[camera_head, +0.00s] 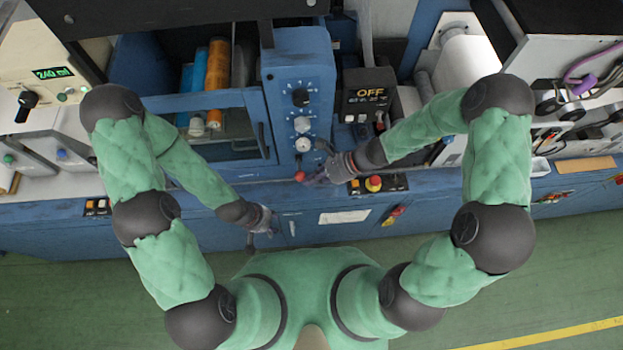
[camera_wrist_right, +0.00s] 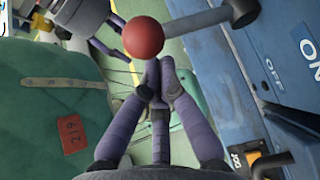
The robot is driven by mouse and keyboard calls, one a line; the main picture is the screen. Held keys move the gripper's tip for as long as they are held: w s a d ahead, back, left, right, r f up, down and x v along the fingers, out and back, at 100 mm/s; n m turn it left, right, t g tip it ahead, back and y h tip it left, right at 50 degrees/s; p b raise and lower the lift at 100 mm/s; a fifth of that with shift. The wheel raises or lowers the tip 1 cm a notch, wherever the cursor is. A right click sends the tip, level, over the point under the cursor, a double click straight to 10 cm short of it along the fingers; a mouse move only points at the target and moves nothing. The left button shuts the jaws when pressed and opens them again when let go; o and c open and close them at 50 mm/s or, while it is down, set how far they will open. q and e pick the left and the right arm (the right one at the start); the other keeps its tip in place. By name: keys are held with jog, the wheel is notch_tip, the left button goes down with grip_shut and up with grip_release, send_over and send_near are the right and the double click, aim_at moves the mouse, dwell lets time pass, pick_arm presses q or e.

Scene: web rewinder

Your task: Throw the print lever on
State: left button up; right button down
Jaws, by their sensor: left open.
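The print lever's red ball knob (camera_head: 300,176) hangs low at the front of the blue machine, below the dial panel. In the right wrist view the red knob (camera_wrist_right: 143,37) is large, on a grey arm (camera_wrist_right: 205,18) from a pivot at the top right. My right gripper (camera_head: 318,178) is right beside the knob. In the wrist view its purple fingers (camera_wrist_right: 160,75) have their tips together just below the knob, not around it. Whether they touch it is unclear. My left gripper (camera_head: 258,236) is open and empty, low in front of the machine.
A black box (camera_head: 369,98) shows OFF. The blue dial panel (camera_head: 300,95) carries several knobs. A red emergency button (camera_head: 373,183) sits on the front ledge right of the right gripper. Green floor is free in front. ON and OFF labels show in the wrist view.

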dwell(0.6)
jog(key=v, duration=1.2)
jog(key=s+a+f+n+h+b, duration=0.1)
jog(key=f+n+b, duration=0.4)
jog(key=f, duration=0.7)
jog(key=s+a+f+n+h+b, duration=0.1)
jog(key=s+f+n+h+b, duration=0.2)
jog(key=f, duration=1)
jog(key=s+a+f+n+h+b, duration=0.1)
jog(key=s+f+n+b, duration=0.4)
jog(key=f+b, duration=0.6)
notch_tip(320, 180, down, 2)
jog(key=n+h, duration=0.1)
jog(key=n, duration=0.1)
jog(key=shift+s+a+f+n+t+h, duration=0.2)
jog(key=shift+n+t+h, duration=0.1)
jog(key=shift+n, duration=0.1)
